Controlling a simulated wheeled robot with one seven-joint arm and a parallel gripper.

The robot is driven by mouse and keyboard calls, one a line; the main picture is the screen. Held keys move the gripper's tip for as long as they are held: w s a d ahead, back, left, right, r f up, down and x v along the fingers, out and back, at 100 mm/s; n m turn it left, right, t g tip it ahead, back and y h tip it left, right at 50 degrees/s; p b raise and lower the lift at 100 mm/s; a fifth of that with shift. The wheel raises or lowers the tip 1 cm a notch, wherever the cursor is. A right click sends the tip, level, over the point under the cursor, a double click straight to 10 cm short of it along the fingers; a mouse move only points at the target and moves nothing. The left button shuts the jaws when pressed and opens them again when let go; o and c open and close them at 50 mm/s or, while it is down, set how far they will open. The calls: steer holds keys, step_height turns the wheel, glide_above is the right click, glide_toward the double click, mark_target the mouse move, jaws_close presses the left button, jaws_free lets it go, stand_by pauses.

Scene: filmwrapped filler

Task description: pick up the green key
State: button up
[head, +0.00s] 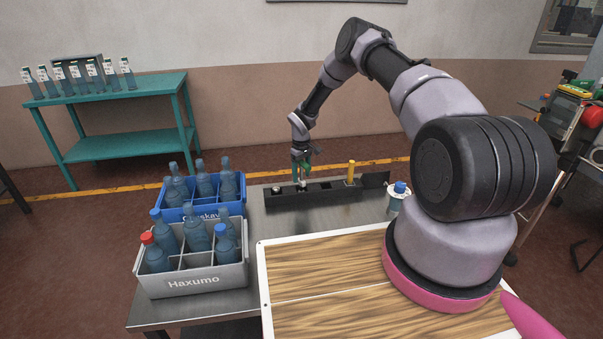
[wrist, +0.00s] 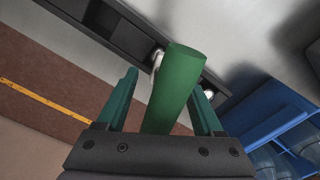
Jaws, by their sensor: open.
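The green key (wrist: 178,85) fills the middle of the wrist view as a smooth green shape with a rounded end. It lies between the two teal fingers of my gripper (wrist: 163,84), which are apart on either side of it. I cannot tell whether either finger touches it. In the head view my gripper (head: 301,172) points down over the black rack (head: 330,196) on the metal table. The key is small and partly hidden there among the fingers.
A yellow upright piece (head: 351,172) stands at the rack's right part. A blue-capped bottle (head: 398,195) is to its right. A blue crate (head: 208,213) and a grey crate (head: 195,283) of bottles stand left. A wooden panel (head: 330,268) lies in front.

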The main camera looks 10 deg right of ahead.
mark_target(303, 165)
steer(key=shift+f, duration=0.3)
jaws_close()
step_height(303, 165, up, 10)
steer(key=shift+r, duration=0.1)
stand_by(0.4)
